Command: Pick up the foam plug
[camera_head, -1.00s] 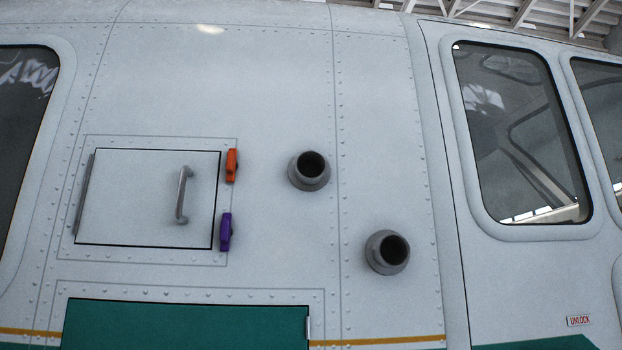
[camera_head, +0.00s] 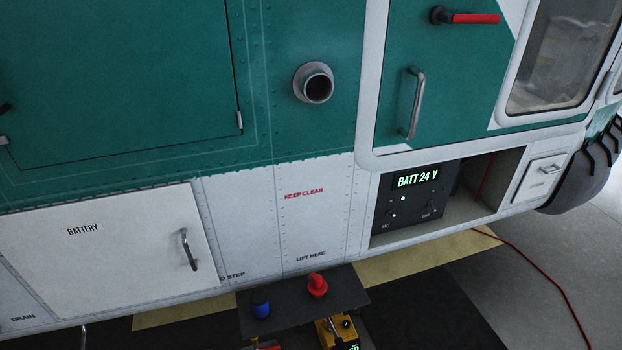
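I cannot tell for sure which thing is the foam plug. A red plug-like piece (camera_head: 317,286) with a rounded top stands on a dark flat surface (camera_head: 290,312) low in the middle of the head view. A blue piece (camera_head: 261,304) with a dark top stands to its left on the same surface. Neither gripper shows, and nothing is seen touching these pieces. A round grey port (camera_head: 314,83) with a dark opening sticks out of the green side of the helicopter, above them.
The white battery door (camera_head: 110,248) with a handle is at left. An open bay at right holds a panel reading BATT 24 V (camera_head: 418,180). A yellow device (camera_head: 335,331) is at the bottom edge, partly cut off. A red cable (camera_head: 545,278) runs over the floor at right.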

